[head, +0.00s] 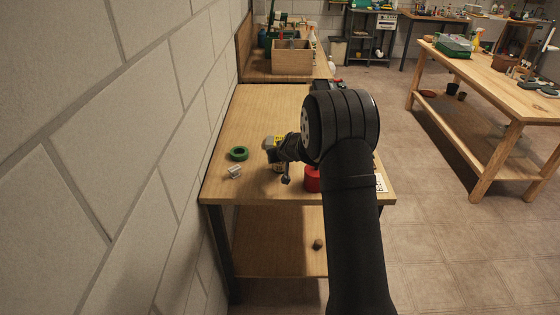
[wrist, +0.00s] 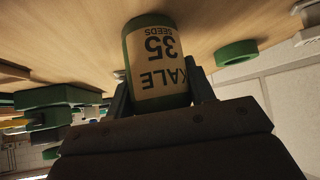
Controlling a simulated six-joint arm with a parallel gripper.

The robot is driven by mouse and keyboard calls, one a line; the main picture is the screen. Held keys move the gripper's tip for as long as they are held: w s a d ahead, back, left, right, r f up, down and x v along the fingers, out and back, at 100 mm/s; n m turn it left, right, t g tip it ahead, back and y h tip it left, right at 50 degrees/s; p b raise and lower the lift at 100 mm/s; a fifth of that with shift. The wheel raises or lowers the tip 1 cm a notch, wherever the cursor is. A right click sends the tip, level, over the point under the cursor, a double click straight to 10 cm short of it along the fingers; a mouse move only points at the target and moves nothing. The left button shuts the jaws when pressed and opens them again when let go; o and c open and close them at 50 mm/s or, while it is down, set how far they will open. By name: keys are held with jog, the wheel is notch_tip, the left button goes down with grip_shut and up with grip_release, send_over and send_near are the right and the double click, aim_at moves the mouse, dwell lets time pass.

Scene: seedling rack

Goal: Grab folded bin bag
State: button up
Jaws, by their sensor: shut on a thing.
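My gripper (wrist: 160,88) is shut on a green seed tin (wrist: 133,60) with a cream label reading "KALE 35 SEEDS", seen upside down in the wrist view. One finger is on each side of the tin. In the head view my gripper (head: 280,160) is low over the near wooden bench (head: 245,115), and the tin is mostly hidden by it. I cannot make out a folded bin bag in either view; my arm covers the right part of the bench.
A green ring (head: 238,153) and a small clear object (head: 234,172) lie left of my gripper. A yellow and grey item (head: 270,141) is just behind it. A red object (head: 312,180) is to the right, partly behind my arm. A wooden box (head: 292,58) stands farther back.

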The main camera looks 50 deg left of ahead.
jog(key=shift+r, duration=0.15)
notch_tip(320, 180, up, 28)
dwell(0.4)
notch_tip(320, 180, down, 28)
jog(key=shift+r, duration=0.1)
dwell(0.5)
jog(key=shift+f, duration=0.25)
jog(key=o, duration=1)
jog(key=shift+o, duration=0.2)
jog(key=shift+d+r, duration=0.1)
